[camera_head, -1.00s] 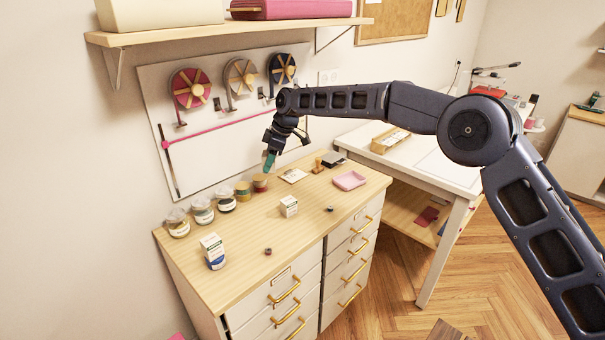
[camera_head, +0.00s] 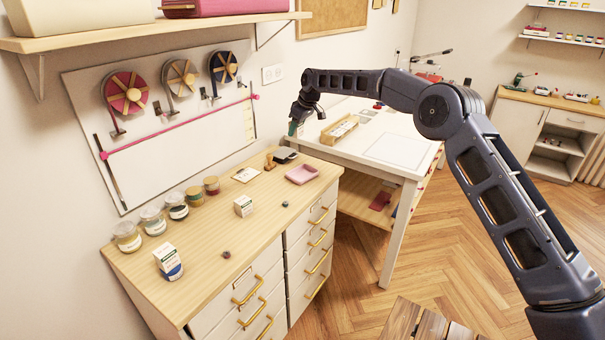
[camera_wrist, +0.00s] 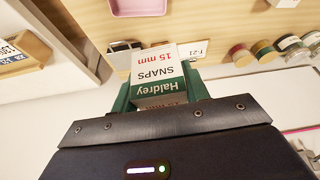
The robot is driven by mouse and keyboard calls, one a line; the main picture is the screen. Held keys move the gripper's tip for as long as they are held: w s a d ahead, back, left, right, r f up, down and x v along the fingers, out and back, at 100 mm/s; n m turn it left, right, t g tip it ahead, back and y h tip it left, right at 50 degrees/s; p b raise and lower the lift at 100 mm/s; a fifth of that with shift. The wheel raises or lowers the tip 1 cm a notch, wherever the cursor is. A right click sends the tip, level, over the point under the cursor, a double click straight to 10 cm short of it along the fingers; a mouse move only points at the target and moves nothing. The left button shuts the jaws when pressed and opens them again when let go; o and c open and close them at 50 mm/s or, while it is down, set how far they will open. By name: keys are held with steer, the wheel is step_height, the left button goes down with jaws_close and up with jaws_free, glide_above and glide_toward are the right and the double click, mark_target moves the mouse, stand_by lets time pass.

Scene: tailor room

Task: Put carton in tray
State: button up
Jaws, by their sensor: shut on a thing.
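My gripper (camera_wrist: 160,92) is shut on a white and green carton (camera_wrist: 159,68) printed "Haldrey SNAPS 15 mm". The carton sits between the green fingers in the wrist view. In the head view my gripper (camera_head: 293,127) is in the air near the far right end of the dresser; the carton cannot be made out there. A shallow pink tray (camera_head: 302,174) lies on the dresser top at its right end. In the wrist view the pink tray (camera_wrist: 138,5) shows at the top edge, apart from the carton, and is partly cut off.
A dark item (camera_head: 285,155) lies behind the tray. A white table (camera_head: 372,140) with a wooden box (camera_head: 339,130) adjoins.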

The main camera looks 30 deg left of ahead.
mark_target(300, 175)
steer(key=shift+w+d+m, duration=0.2)
steer(key=shift+w+d, duration=0.05)
steer(key=shift+w, duration=0.35)
steer(key=shift+w+d+m, duration=0.2)
steer(key=shift+w, duration=0.4)
step_height(300, 175, down, 20)
steer(key=shift+w+d+r, duration=0.1)
steer(key=shift+w, duration=0.05)
steer(key=o, duration=1.1)
steer(key=v, duration=1.2)
steer(key=shift+s, duration=0.2)
